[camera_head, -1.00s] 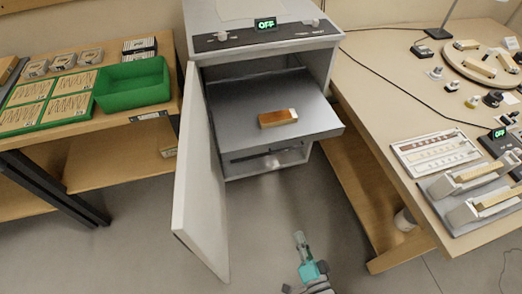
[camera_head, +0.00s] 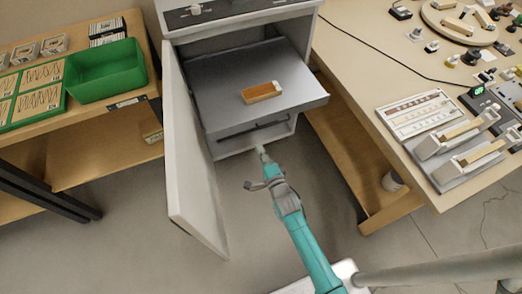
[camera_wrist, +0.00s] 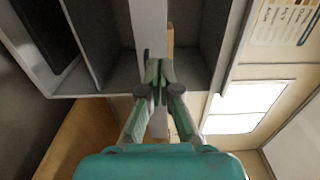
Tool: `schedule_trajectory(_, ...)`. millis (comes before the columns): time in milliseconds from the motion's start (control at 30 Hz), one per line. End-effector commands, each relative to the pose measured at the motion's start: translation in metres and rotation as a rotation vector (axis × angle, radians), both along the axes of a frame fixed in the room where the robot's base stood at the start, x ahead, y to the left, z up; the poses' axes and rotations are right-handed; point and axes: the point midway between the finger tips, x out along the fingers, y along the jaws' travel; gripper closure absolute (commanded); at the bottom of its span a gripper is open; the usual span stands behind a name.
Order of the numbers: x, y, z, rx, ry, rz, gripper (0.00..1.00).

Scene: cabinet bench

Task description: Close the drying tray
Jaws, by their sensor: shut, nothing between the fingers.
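The drying tray (camera_head: 230,105) is a grey flat shelf pulled out of the open cabinet, its front edge well forward of the cabinet front. A wood block (camera_head: 262,92) with a white end lies on it. A dark bar (camera_head: 255,130) shows just below the tray's front edge. My gripper (camera_head: 262,153) is shut and empty, low in front of the cabinet, below the tray's edge in the picture. In the wrist view the closed fingertips (camera_wrist: 158,73) overlap a pale strip, perhaps the tray's edge; I cannot tell whether they touch it.
The cabinet door (camera_head: 192,160) stands open on the left. A wooden bench (camera_head: 345,60) with instruments is on the right; its lower shelf (camera_head: 350,165) holds a white cup. A left bench carries a green bin (camera_head: 105,72). Floor between door and right bench is clear.

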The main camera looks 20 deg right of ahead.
Motion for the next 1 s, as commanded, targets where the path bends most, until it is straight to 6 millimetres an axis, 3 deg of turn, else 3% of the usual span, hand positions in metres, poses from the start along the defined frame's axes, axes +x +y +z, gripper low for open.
schedule_trajectory(200, 0.040, 0.000, 0.001, -0.001, -0.001, 0.000, 1.00)
schedule_trajectory(533, 0.090, 0.000, 0.000, -0.001, 0.000, 0.000, 1.00)
schedule_trajectory(733, 0.105, 0.000, 0.000, -0.001, 0.000, 0.000, 1.00)
schedule_trajectory(1000, 0.108, 0.000, 0.000, -0.001, 0.001, 0.000, 1.00)
